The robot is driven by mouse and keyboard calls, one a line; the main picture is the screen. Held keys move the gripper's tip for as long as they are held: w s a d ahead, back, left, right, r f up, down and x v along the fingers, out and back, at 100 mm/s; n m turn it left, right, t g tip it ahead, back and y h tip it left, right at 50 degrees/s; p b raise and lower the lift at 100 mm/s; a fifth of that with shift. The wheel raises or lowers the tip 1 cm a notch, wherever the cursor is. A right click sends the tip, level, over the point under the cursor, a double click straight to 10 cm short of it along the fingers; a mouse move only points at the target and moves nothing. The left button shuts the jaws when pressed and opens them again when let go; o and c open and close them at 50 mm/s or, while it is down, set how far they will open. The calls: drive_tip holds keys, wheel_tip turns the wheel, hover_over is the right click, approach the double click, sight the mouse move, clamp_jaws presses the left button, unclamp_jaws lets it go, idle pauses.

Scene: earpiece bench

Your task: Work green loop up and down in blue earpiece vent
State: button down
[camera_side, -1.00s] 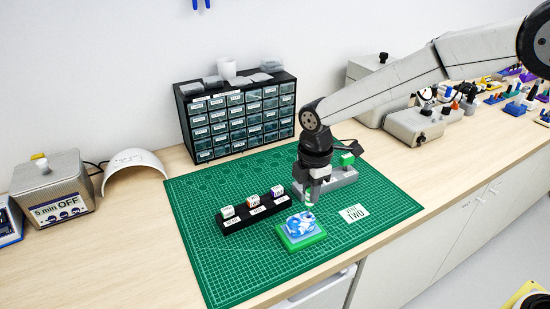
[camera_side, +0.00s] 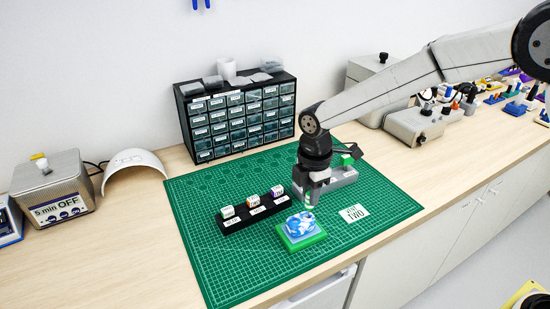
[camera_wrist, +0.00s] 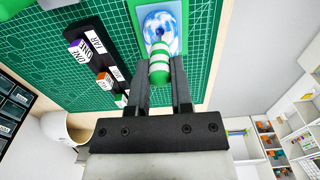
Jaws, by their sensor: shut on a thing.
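The blue-and-white marbled earpiece (camera_side: 301,223) sits in a green holder (camera_side: 304,241) on the cutting mat. It also shows at the top of the wrist view (camera_wrist: 160,27). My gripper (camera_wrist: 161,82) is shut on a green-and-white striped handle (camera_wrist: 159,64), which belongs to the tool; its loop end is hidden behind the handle. In the side view my gripper (camera_side: 310,203) is just above the earpiece, pointing down. I cannot tell whether the loop is inside the vent or only touching near it.
A black rack (camera_side: 255,209) with several labelled cubes stands left of the holder. A grey block (camera_side: 333,181) with a green piece is behind my gripper. A white card (camera_side: 353,212) lies to the right. The front of the green mat (camera_side: 235,275) is clear.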

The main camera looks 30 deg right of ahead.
drive_tip(key=shift+f, duration=0.2)
drive_tip(key=shift+r, duration=0.8)
idle(0.8)
drive_tip(key=shift+r, duration=3.3)
